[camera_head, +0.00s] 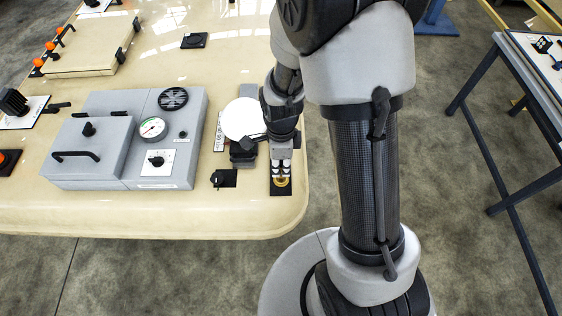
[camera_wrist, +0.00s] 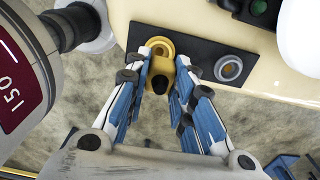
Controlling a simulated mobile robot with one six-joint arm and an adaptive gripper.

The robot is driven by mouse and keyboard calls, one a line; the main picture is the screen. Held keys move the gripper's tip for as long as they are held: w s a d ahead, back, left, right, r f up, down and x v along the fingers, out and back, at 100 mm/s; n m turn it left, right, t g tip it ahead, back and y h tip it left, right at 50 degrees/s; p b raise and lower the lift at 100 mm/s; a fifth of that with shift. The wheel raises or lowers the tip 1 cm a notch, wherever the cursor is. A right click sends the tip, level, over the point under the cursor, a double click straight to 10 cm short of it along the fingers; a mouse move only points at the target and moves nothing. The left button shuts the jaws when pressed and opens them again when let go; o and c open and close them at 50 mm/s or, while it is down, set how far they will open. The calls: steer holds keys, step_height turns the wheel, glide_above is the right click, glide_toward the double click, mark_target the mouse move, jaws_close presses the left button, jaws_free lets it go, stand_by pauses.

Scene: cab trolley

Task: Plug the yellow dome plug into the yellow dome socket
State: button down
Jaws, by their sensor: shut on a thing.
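The yellow dome plug (camera_wrist: 159,104) is between the blue fingers of my gripper (camera_wrist: 164,76) in the wrist view, with a dark round end facing the camera. My gripper is shut on it. The yellow dome socket (camera_wrist: 160,44) is a yellow ring on a black plate (camera_wrist: 199,54), just beyond the fingertips. The plug overlaps the near side of the socket in this view, so I cannot tell whether they touch. In the head view my gripper (camera_head: 281,168) points down over the black plate (camera_head: 278,192), with a yellow ring (camera_head: 283,182) showing below it. The plug is not clearly distinguishable there.
A grey round socket (camera_wrist: 229,68) sits on the same plate, right of the yellow one. A grey control box (camera_head: 185,110) with a gauge, a small black block (camera_head: 225,179) and a white disc (camera_head: 243,118) stand to the left. The table edge (camera_head: 290,225) is close.

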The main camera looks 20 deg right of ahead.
mark_target(281, 173)
steer(key=shift+s+f+b, duration=0.1)
steer(key=shift+f+b, duration=1.15)
steer(key=shift+f, duration=0.65)
steer(key=shift+f+b, duration=0.5)
steer(key=shift+b, duration=0.05)
stand_by(0.7)
steer(key=c, duration=1.3)
jaws_free()
step_height(281, 173, up, 12)
steer(key=shift+o, duration=0.6)
steer(key=o, duration=1.2)
